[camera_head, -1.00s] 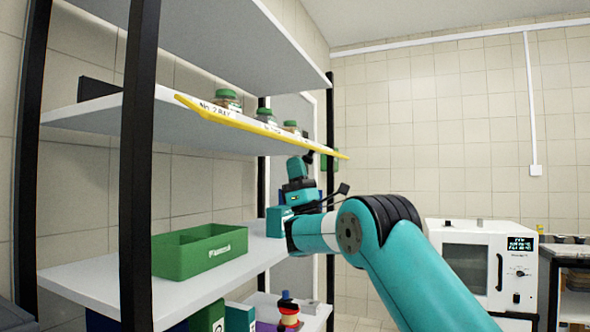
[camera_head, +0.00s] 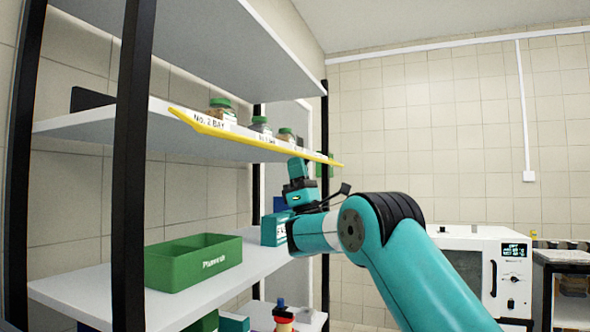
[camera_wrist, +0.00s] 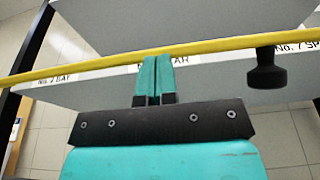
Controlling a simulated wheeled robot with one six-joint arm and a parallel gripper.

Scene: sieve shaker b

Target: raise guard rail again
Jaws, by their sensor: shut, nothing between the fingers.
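The yellow guard rail (camera_head: 250,138) runs along the front edge of the upper-middle shelf (camera_head: 80,125), slanting from the upper left toward the right post in the head view. In the wrist view the rail (camera_wrist: 100,65) crosses the whole picture in front of the labelled shelf edge. My gripper (camera_wrist: 155,62) is shut, with nothing between its teal fingers. Its fingertips overlap the rail from below in the wrist view; whether they touch it I cannot tell. In the head view my gripper (camera_head: 298,165) is just under the rail's right part.
Several green-lidded jars (camera_head: 222,110) stand on the shelf behind the rail. A green bin (camera_head: 195,262) and a teal box (camera_head: 275,230) sit on the shelf below. A white oven (camera_head: 480,262) stands at right.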

